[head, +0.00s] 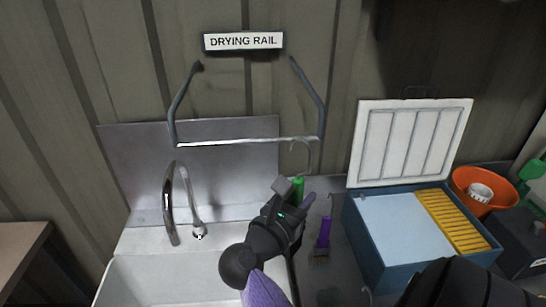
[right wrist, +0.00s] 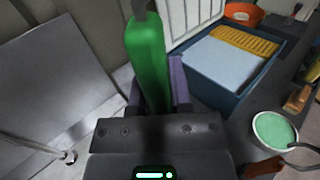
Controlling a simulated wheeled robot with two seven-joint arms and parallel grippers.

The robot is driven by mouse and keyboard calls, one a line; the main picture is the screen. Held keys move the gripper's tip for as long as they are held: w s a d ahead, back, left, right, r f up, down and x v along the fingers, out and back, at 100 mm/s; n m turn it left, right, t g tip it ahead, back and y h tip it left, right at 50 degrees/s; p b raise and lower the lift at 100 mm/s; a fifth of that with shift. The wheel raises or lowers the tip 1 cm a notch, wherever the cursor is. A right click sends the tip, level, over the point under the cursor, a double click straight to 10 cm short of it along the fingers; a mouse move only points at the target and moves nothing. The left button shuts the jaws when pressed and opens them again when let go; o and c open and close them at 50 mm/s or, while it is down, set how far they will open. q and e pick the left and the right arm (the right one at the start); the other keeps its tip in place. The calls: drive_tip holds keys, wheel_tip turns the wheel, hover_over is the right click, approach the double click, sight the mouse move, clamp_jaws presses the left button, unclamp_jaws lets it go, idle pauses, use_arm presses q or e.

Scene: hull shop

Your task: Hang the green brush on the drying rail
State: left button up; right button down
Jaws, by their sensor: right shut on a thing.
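The green brush (head: 298,187) is held upright, with its grey wire hook (head: 309,156) at the top. In the right wrist view its green handle (right wrist: 146,55) stands between the purple fingers. My right gripper (head: 297,203) is shut on the handle, below the right part of the drying rail. The drying rail (head: 230,141) is a pale bar on two dark wall brackets, under a "DRYING RAIL" sign (head: 243,41). The hook's top overlaps the bar near its right end; I cannot tell whether it is over the bar or in front. The brush's lower end is hidden.
A sink (head: 150,280) with a tap (head: 168,205) is at left. A purple-handled brush (head: 324,232) lies on the counter. An open blue box (head: 385,255) and an orange bowl (head: 470,207) stand at right. A cup of green stuff (right wrist: 274,131) shows in the wrist view.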

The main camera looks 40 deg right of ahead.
drive_tip(key=shift+r, duration=0.25)
drive_tip(key=shift+w+a+f, duration=0.15)
drive_tip(key=shift+w+a, duration=0.05)
drive_tip(key=shift+w, duration=0.65)
drive_tip(key=w+a+f+b, duration=0.1)
drive_tip(key=w+f+b, duration=0.2)
drive_tip(key=w+b, duration=0.3)
drive_tip(key=shift+w+a, duration=0.2)
drive_tip(key=shift+w, duration=0.9)
drive_tip(key=shift+r, duration=0.1)
